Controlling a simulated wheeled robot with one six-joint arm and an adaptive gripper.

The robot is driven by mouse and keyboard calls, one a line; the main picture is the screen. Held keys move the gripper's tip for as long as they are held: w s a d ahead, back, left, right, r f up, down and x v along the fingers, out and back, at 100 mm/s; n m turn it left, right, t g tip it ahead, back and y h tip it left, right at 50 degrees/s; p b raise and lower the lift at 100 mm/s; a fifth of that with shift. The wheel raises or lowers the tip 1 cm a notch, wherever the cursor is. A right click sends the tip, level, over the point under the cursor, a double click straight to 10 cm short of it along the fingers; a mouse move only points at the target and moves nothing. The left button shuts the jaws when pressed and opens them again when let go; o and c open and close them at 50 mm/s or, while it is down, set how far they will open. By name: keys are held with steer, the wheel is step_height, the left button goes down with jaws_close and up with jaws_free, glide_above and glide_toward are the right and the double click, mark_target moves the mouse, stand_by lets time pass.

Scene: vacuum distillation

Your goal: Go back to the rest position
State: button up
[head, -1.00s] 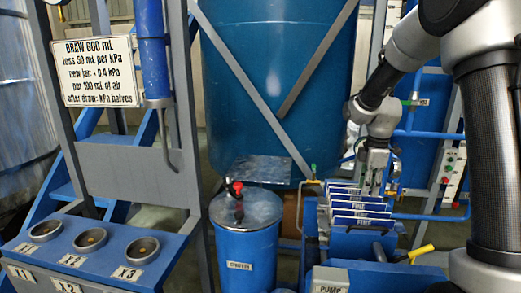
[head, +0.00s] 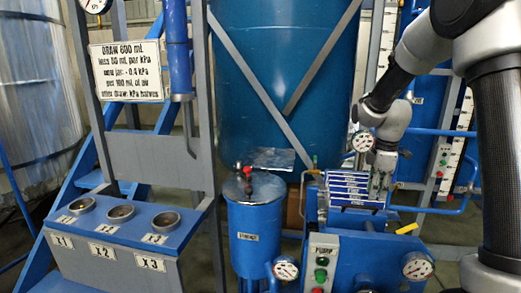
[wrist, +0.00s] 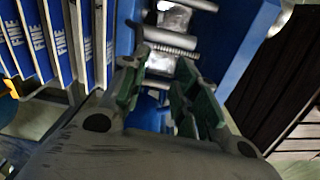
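My gripper (wrist: 160,72) shows in the wrist view with its two green-padded fingers apart and nothing between them. In the head view my gripper (head: 380,188) points down at the right end of a row of blue-and-white plates marked FINE (head: 347,188). The plates also stand to the left of the fingers in the wrist view (wrist: 58,40). Whether any finger touches the plates or their frame cannot be told. The fingertips are small and partly hidden in the head view.
A blue pump stand (head: 345,262) with gauges and a yellow-handled lever (head: 407,228) is below my arm. A lidded blue drum (head: 255,235) stands left of it, before a large blue tank (head: 285,80). A bench with round sockets (head: 120,235) is at left.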

steer(key=s+r+m+t, duration=0.1)
steer(key=s+r+m, duration=0.3)
steer(key=s, duration=0.5)
steer(key=s+r+m+t, duration=0.1)
steer(key=s+r+m, duration=0.4)
steer(key=s, duration=0.5)
steer(key=s+r+m+t, duration=0.2)
steer(key=s+r+m, duration=0.3)
steer(key=s, duration=0.4)
steer(key=shift+s+m, duration=0.35)
steer(key=shift+m, duration=0.05)
